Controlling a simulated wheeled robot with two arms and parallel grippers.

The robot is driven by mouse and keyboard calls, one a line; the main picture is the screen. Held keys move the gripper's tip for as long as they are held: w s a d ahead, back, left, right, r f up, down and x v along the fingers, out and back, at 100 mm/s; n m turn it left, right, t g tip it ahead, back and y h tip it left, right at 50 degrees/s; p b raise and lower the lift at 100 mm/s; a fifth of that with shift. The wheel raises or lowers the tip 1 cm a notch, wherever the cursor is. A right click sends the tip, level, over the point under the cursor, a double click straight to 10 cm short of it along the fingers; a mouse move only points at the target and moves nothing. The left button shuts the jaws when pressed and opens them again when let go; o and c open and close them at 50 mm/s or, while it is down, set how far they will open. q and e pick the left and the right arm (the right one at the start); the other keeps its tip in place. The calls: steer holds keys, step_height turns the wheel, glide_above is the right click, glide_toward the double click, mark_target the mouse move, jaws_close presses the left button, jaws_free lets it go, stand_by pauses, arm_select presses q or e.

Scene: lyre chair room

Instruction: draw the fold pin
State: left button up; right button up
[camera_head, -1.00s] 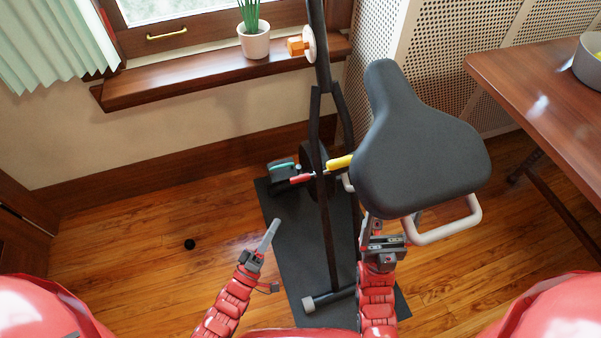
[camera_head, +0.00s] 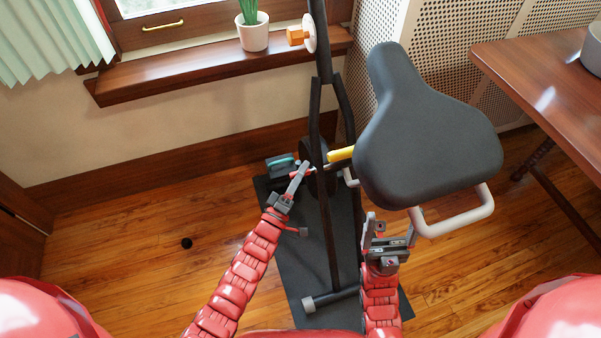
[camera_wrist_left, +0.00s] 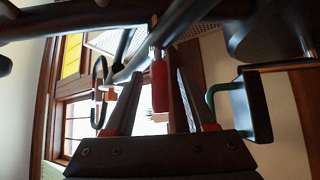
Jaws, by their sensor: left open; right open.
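A red-handled pin (camera_wrist_left: 159,84), which looks like the fold pin, sticks out of the dark bike frame. In the left wrist view it stands between my two open fingers, with gaps on both sides. In the head view my left gripper (camera_head: 302,170) mostly covers it. The exercise bike (camera_head: 330,210) stands folded upright on a dark mat. My right gripper (camera_head: 390,230) is open and empty below the bike's grey saddle (camera_head: 428,140).
A yellow handle (camera_head: 340,154) sits just right of my left gripper. A pale handle loop (camera_head: 455,222) hangs under the saddle. A wooden table (camera_head: 545,70) stands at the right, and a sill with a potted plant (camera_head: 253,36) behind.

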arm_select(q)
jaws_close()
stand_by(1.4)
